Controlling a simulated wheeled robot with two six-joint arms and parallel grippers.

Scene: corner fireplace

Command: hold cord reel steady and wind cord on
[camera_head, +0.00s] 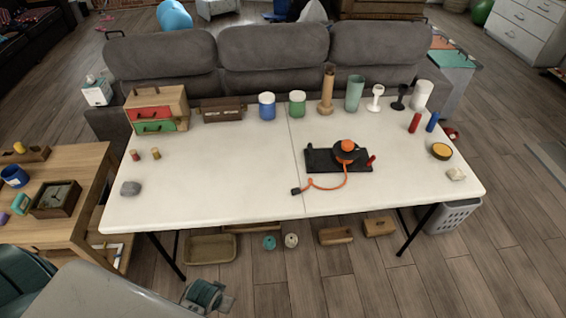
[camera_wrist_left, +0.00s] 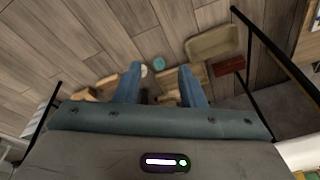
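The cord reel (camera_head: 347,152) sits on a flat black base (camera_head: 322,160) on the right half of the white table (camera_head: 220,180) in the head view. It has an orange top and a small red handle (camera_head: 371,160) at its right. The orange cord (camera_head: 335,187) runs loose from it toward the front and left, ending in a dark plug (camera_head: 296,191) on the tabletop. My left gripper (camera_wrist_left: 160,84) shows in the left wrist view, its two blue fingers apart with nothing held between them. The reel is not visible there. My right gripper is in neither view.
A wooden drawer box (camera_head: 157,108), blue jar (camera_head: 267,106), green jar (camera_head: 297,104), brown bottle (camera_head: 327,92) and several cups line the table's back edge. A grey stone (camera_head: 130,188) lies front left. Wooden trays (camera_head: 210,249) lie on the floor below.

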